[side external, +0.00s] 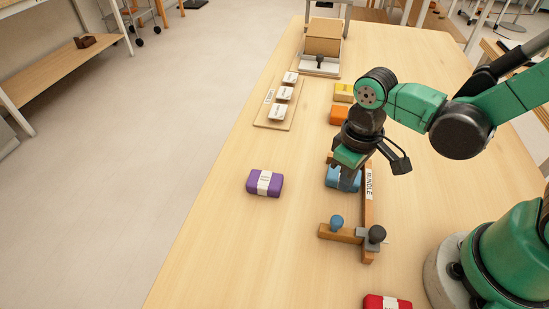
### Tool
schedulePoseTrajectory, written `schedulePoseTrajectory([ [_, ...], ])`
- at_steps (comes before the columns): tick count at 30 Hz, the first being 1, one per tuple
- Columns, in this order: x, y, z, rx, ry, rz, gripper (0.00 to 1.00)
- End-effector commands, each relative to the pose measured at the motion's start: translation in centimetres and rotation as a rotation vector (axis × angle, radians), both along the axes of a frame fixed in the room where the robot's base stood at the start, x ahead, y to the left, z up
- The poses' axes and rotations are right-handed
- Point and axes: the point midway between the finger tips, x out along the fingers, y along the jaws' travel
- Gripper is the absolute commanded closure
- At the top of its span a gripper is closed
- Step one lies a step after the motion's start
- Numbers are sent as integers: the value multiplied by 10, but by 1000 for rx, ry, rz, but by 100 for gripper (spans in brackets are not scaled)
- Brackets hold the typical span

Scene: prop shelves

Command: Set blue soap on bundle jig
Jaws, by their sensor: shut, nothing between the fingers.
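The blue soap (335,177), with a pale band, lies at the inner side of the wooden bundle jig, close to its upright rail (368,212) labelled BUNDLE. My gripper (347,182) points down right over the soap and hides part of it. Its fingers are shut with nothing held; whether they touch the soap I cannot tell.
A purple soap (265,183) lies left of the jig. Orange (339,114) and yellow (344,92) soaps lie behind my gripper. A red soap (386,302) is at the front edge. A board (262,121) with white labelled pieces and a cardboard box (323,38) stand farther back. The front left table is clear.

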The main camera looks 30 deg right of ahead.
Motion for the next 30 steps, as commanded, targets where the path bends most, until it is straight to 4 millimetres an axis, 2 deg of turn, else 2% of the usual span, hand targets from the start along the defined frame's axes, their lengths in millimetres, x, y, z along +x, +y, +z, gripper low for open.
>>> schedulePoseTrajectory([
  [24,0,0,-33,0,0,0,100],
  [30,0,0,-36,0,0,0,100],
])
